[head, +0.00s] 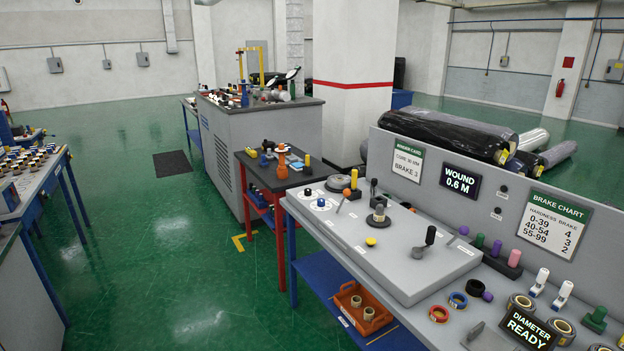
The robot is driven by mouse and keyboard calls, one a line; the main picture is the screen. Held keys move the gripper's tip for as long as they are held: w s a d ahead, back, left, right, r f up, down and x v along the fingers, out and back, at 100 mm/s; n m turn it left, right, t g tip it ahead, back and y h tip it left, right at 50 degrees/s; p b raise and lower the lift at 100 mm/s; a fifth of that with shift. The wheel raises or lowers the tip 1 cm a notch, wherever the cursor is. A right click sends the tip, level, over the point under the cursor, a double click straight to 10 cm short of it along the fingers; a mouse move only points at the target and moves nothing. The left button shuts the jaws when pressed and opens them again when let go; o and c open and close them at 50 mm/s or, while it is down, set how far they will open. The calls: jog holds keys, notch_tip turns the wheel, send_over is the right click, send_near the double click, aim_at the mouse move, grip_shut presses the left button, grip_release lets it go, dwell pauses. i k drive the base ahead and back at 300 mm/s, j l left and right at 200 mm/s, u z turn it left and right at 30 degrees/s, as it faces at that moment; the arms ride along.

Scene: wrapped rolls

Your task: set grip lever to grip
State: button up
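A grey sloped-top machine (395,275) stands at the centre right and carries several controls. A lever with an orange-tan knob (346,193) leans at its far left part. A black-handled lever (430,235) stands near its right end, beside a small label. A short black upright handle (374,184) is near the back panel. The labels are too small to read, so I cannot tell which is the grip lever or how it is set. My gripper is not in view.
The back panel holds a display (461,180) reading "WOUND 0.6 M" and a brake chart (553,222). Loose rings and rolls crowd the bench's right end. An orange tray (351,325) sits on the blue shelf below. Green floor (170,240) is clear at left.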

aim_at(346, 192)
jog(key=i, duration=1.05)
jog(key=i+j+z, duration=0.25)
jog(key=i+j, duration=0.15)
jog(key=i, duration=0.15)
